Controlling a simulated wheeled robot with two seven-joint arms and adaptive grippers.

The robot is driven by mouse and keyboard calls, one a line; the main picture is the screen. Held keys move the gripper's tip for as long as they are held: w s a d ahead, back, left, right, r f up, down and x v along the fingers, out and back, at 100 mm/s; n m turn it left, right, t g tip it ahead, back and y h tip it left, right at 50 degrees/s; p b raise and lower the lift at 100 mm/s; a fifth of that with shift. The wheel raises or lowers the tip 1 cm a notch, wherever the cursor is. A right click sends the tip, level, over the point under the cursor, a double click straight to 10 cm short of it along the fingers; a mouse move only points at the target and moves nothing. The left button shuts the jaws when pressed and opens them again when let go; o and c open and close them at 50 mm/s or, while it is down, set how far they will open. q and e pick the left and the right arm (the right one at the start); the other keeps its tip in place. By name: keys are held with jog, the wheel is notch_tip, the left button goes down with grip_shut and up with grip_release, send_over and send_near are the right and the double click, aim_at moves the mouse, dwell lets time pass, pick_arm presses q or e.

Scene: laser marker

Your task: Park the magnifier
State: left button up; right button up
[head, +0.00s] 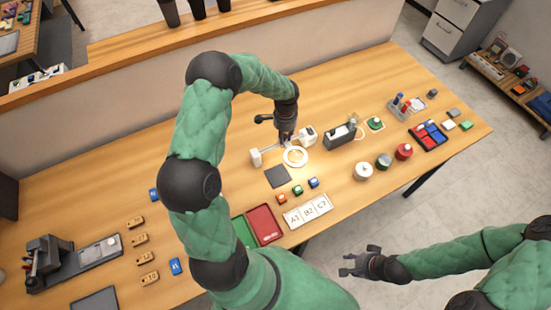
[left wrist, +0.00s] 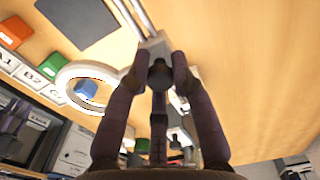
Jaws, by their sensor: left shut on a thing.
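The magnifier is a white ring lens (head: 295,157) near the middle of the table, beside a pale rod between white end blocks (head: 257,158). My left gripper (head: 287,138) reaches down from above and is shut at the rod. In the left wrist view the gripper (left wrist: 159,75) closes around a dark knob on a pale block (left wrist: 154,47) on twin rods. The ring (left wrist: 75,90) shows left of the fingers. My fingers hide part of the block. My right gripper (head: 352,262) is open and empty, off the table's front side.
A dark square pad (head: 278,177) lies left of the ring, with small coloured cubes (head: 298,190) in front. A white A1-B2-C7 card (head: 308,211), red tray (head: 264,225), grey box device (head: 340,136) and round pots (head: 364,172) stand around. Table left of the pad is mostly clear.

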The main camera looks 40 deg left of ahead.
pick_arm(q)
jog(key=shift+w+d+f+b, duration=0.2)
jog(key=shift+w+d, duration=0.35)
jog(key=shift+w, duration=0.25)
jog(key=shift+w+d+f+b, duration=0.15)
jog(key=shift+w+d, duration=0.4)
jog(key=shift+w, duration=0.25)
jog(key=o, duration=0.9)
jog(key=shift+w+r, duration=0.1)
jog(key=shift+r, duration=0.05)
notch_tip(320, 180, up, 7)
jog(key=p, duration=0.4)
jog(key=shift+w+a+r, duration=0.1)
jog(key=shift+w+a, duration=0.05)
